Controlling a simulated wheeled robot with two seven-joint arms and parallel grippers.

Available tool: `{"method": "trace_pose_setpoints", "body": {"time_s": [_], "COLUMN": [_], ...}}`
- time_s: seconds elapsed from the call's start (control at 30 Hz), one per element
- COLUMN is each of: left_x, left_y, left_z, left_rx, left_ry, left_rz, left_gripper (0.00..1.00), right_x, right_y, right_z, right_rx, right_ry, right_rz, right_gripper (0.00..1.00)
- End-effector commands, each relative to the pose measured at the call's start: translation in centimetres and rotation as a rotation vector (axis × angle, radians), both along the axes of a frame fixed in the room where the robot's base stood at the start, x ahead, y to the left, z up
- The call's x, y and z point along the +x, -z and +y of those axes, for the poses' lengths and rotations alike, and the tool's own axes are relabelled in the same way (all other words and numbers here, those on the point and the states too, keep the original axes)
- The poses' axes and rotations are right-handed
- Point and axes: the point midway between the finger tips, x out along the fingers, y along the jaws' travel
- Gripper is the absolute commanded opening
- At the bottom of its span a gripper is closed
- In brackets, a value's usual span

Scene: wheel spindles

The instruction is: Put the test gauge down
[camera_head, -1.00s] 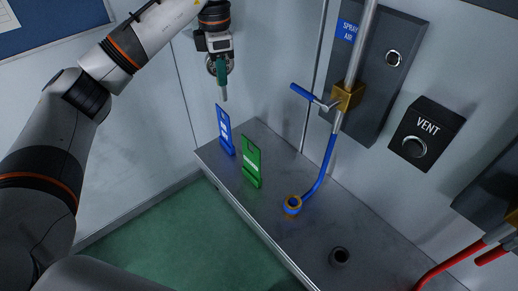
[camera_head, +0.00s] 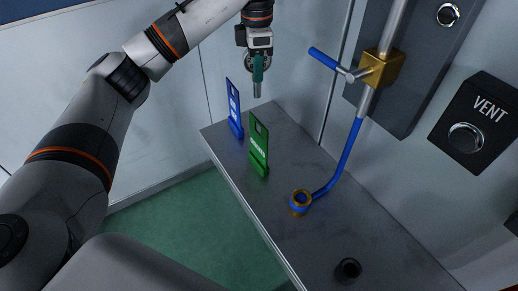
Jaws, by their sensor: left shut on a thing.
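My left gripper (camera_head: 257,52) comes down from the top and is shut on the test gauge, upright over the back of the grey bench. The test gauge (camera_head: 258,75) shows a green body and a grey stem pointing down, with part of a round dial behind the gripper. Its stem end appears clear of the bench, just above the green tag in the picture. The bench (camera_head: 275,215) has a bare metal top. My right gripper is not in view.
A blue tag (camera_head: 234,108) and a green tag (camera_head: 259,148) stand upright on the bench. A brass and blue ring fitting (camera_head: 300,201) joins a blue hose (camera_head: 343,165). A dark round socket (camera_head: 348,269) is nearer. A blue-handled valve (camera_head: 380,70) and VENT box (camera_head: 475,125) are on the right.

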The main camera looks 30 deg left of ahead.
Motion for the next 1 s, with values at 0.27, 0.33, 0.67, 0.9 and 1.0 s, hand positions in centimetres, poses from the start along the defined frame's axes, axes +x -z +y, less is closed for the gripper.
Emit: {"method": "trace_pose_setpoints", "body": {"time_s": [0.27,0.33,0.67,0.9,1.0], "left_x": [-0.1,-0.1,-0.1,0.0,0.0], "left_y": [3.7,4.8,8.1,10.6,10.6], "left_z": [-0.1,0.0,0.0,0.0,0.0], "left_rx": [-0.002,0.000,0.000,-0.001,0.000], "left_ry": [0.001,0.000,0.001,0.000,0.000], "left_rz": [0.004,0.005,0.002,-0.001,-0.001], "left_gripper": [0.00,0.00,0.00,0.00,0.00], "right_x": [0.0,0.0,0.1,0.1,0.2], "right_y": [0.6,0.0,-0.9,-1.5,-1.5], "right_z": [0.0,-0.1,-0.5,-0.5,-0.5], "right_rx": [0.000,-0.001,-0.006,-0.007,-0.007], "right_ry": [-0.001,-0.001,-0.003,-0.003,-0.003], "right_rz": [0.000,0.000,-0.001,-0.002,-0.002], "right_gripper": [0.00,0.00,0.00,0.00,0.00]}}
